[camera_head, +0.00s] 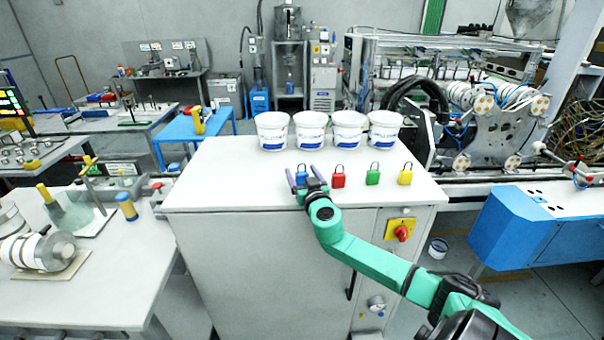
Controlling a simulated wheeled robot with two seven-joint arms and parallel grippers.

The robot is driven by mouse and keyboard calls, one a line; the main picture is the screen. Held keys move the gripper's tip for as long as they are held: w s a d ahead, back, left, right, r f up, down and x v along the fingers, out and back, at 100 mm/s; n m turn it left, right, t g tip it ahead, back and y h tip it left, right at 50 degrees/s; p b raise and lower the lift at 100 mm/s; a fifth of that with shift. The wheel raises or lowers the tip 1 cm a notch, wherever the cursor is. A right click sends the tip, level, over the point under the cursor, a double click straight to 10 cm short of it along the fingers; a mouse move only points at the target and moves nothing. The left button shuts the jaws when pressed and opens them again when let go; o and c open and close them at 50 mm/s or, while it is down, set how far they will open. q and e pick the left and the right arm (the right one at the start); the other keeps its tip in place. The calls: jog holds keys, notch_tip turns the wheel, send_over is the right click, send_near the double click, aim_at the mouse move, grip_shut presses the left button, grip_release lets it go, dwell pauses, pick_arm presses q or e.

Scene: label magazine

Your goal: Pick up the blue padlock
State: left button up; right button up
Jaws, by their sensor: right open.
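The blue padlock (301,173) stands on the white cabinet top (230,182), at the left end of a row of padlocks. My right gripper (303,174) is at the blue padlock, with its two purple fingers apart, one on each side of it in the picture. The gripper covers the padlock's lower part, and I cannot tell whether the fingers touch it. My green right arm reaches in from the lower right. My left gripper is not in view.
A red padlock (338,180) stands close to the right of the gripper, then a green padlock (373,178) and a yellow padlock (405,177). Several white buckets (310,132) line the back of the cabinet top. The left part of the top is clear. A red rotary switch (401,232) is on the cabinet front.

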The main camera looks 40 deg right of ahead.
jog(key=shift+w+f, duration=0.15)
jog(key=shift+w, duration=0.05)
grip_shut()
